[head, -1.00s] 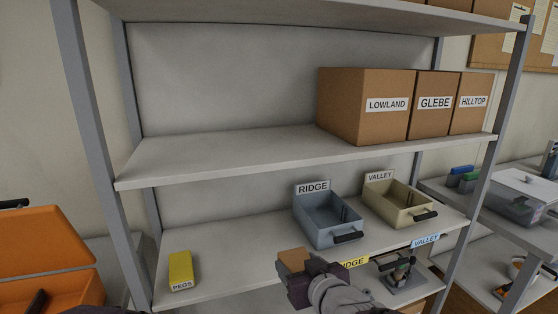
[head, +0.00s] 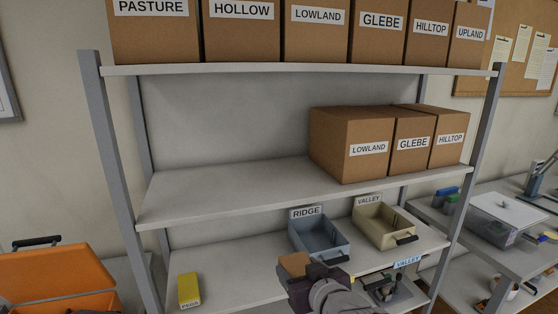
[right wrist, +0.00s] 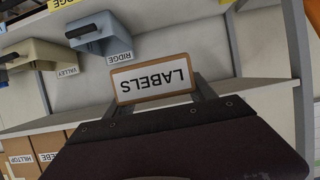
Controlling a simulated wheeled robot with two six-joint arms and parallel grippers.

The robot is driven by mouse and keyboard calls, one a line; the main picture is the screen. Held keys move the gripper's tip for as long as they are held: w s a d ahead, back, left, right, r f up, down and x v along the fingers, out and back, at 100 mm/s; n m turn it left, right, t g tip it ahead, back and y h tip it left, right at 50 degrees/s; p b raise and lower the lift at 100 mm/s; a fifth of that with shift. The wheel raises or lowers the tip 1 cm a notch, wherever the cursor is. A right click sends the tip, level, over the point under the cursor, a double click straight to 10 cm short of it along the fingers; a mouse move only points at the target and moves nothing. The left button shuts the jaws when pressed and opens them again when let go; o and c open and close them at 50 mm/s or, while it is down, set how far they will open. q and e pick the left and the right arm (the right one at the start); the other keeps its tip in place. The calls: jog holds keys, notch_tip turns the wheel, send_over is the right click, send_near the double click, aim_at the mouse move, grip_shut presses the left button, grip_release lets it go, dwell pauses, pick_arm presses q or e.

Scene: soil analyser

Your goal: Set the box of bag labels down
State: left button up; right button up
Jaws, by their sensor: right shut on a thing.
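The box of bag labels (head: 292,264) is a small brown box in my right gripper (head: 306,272). In the right wrist view the box (right wrist: 152,79) shows a white face reading LABELS, upside down, between the two fingers. The box is held in front of the lower shelf, below the grey-blue RIDGE bin in the head view. I cannot tell whether it touches anything beneath it. My left gripper is not in view.
The lower shelf (head: 235,268) is bare between the yellow PEGS box (head: 189,290) and the RIDGE bin (head: 319,241). A cream VALLEY bin (head: 382,226) stands to the right. LOWLAND, GLEBE and HILLTOP cartons fill the middle shelf's right part. An open orange case (head: 55,278) is at left.

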aim_at(299, 267)
notch_tip(299, 267, up, 8)
jog(key=p, duration=0.4)
jog(key=shift+f+p, duration=0.1)
jog(key=shift+p, duration=0.3)
jog(key=shift+s+r, duration=0.1)
jog(key=shift+r, duration=0.2)
jog(key=shift+f, duration=0.25)
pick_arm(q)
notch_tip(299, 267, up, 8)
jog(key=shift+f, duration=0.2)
pick_arm(e)
jog(key=shift+f, duration=0.15)
